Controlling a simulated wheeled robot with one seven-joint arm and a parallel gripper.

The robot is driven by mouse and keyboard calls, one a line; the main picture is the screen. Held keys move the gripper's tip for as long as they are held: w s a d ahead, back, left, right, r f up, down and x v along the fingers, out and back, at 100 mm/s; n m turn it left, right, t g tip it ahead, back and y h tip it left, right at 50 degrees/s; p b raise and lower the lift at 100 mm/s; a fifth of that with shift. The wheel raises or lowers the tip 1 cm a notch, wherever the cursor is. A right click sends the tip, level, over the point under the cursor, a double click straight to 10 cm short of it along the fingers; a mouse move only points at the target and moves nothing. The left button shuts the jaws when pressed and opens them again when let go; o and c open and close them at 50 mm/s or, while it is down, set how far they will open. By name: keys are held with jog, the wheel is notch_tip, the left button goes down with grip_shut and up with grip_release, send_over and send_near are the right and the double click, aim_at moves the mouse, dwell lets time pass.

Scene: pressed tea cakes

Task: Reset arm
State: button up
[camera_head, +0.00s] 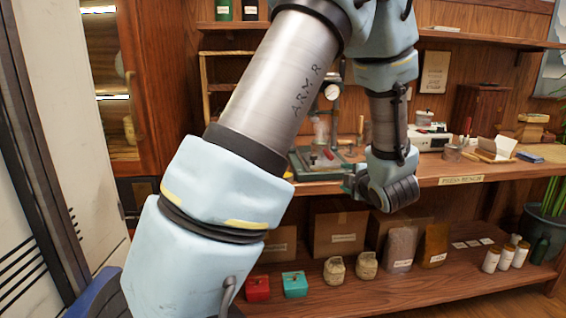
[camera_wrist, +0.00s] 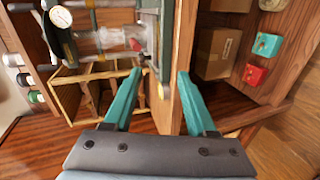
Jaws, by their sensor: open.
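My arm reaches from the lower left of the head view up across the middle and bends down toward the bench. My gripper (camera_head: 352,181) hangs at the front edge of the wooden bench (camera_head: 440,172). In the wrist view its two teal fingers (camera_wrist: 160,75) stand wide apart with nothing between them. The bench edge lies beyond the fingers in that view. Part of the bench and shelf is hidden behind my arm in the head view.
A press with a round gauge (camera_head: 332,92) stands on the bench close behind my gripper. The lower shelf holds cardboard boxes (camera_head: 340,233), bags, a red box (camera_head: 257,288) and a green box (camera_head: 294,284). A potted plant (camera_head: 545,225) stands at the right.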

jog(key=s+a+m+g+h+p, duration=0.1)
jog(key=s+a+m+g+p, duration=0.1)
jog(key=s+a+m+g, duration=0.4)
jog(key=s+a+m+g+h+p, duration=0.1)
jog(key=s+a+m+g+p, duration=0.1)
jog(key=s+a+m+g, duration=0.4)
jog(key=s+a+m, duration=0.5)
jog(key=a+m, duration=0.2)
jog(key=a, duration=0.4)
jog(key=shift+a+m+g+p, duration=0.15)
jog(key=shift+m+g+p, duration=0.15)
jog(key=shift+m+p, duration=0.1)
